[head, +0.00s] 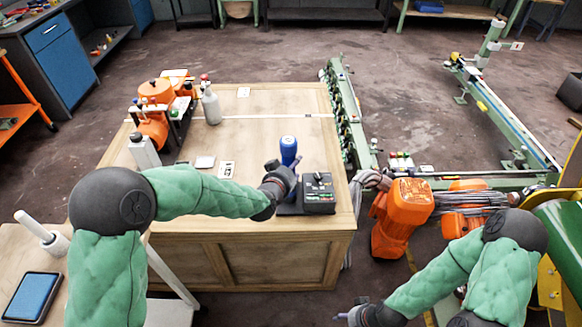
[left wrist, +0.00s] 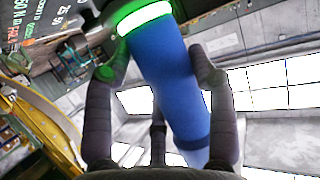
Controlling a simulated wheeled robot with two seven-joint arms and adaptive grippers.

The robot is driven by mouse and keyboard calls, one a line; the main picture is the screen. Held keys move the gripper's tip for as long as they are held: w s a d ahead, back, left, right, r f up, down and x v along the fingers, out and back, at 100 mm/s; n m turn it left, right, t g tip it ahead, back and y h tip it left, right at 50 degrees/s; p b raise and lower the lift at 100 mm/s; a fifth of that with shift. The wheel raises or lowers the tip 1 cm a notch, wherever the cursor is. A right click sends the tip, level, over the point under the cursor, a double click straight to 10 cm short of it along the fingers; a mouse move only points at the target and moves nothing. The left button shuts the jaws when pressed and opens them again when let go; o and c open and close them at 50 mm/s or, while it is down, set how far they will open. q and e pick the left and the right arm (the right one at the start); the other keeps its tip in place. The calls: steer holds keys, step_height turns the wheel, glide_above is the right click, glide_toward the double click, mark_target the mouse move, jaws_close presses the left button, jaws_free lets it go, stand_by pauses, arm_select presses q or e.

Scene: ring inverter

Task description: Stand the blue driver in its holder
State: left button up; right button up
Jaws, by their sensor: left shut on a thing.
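The blue driver (head: 288,150) stands roughly upright above the right part of the wooden bench, its blue body sticking up from my left gripper (head: 284,170). In the left wrist view the blue driver (left wrist: 178,85) lies between the two fingers of my left gripper (left wrist: 160,80), which is shut on it. A lit white band and a green glow show near its upper end there. A dark box with a panel (head: 319,190), seemingly the holder unit, sits just right of the gripper. My right gripper (head: 350,309) is open and empty, low at the bottom.
The wooden bench top (head: 255,145) is mostly clear in the middle. A grey bottle (head: 211,106) and orange equipment (head: 154,118) stand at its left. A green rail with dark parts (head: 345,110) runs along its right edge.

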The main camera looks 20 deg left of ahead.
arm_select(q)
steer(key=shift+f, duration=0.1)
stand_by(0.8)
steer(key=o, duration=1.3)
steer(key=shift+o, duration=0.7)
steer(key=shift+s+f, duration=0.1)
steer(key=shift+f, duration=0.15)
steer(key=shift+s+r, duration=0.35)
steer(key=shift+s, duration=0.15)
steer(key=v, duration=1)
steer(key=shift+s+r, duration=0.25)
steer(key=shift+s, duration=0.05)
steer(key=shift+a, duration=0.1)
